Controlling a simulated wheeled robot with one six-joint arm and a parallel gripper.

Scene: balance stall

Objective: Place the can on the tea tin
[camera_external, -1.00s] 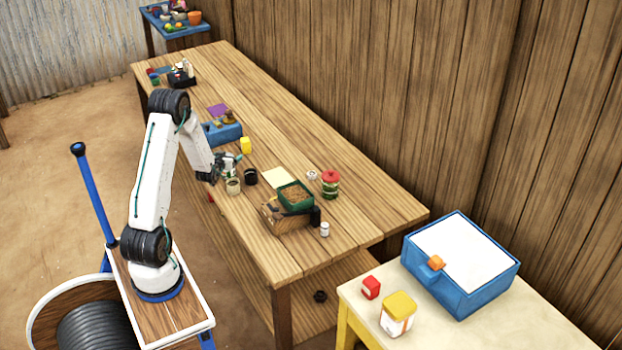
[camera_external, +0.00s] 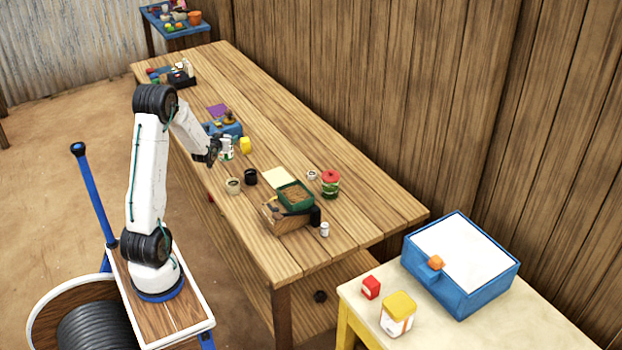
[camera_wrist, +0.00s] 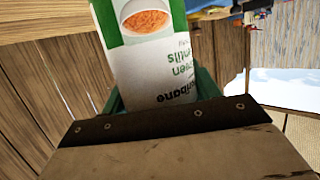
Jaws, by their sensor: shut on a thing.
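My gripper (camera_external: 218,151) is shut on a white and green can (camera_external: 227,150) and holds it above the left side of the long table. In the wrist view the can (camera_wrist: 150,55) fills the upper middle, its label showing a bowl of orange food and upside-down text; its lower end is hidden behind the gripper. I cannot tell for sure which container is the tea tin. A green tin with a red lid (camera_external: 330,185) stands on the table to the right of my gripper, and a yellow-lidded tin (camera_external: 397,316) stands on the cream side table.
A beige pot (camera_external: 233,186), a black cup (camera_external: 251,177) and a yellow object (camera_external: 245,145) are close to the held can. A wooden crate (camera_external: 283,222) with a green tray (camera_external: 296,196) stands nearer the front. The table's front right is clear.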

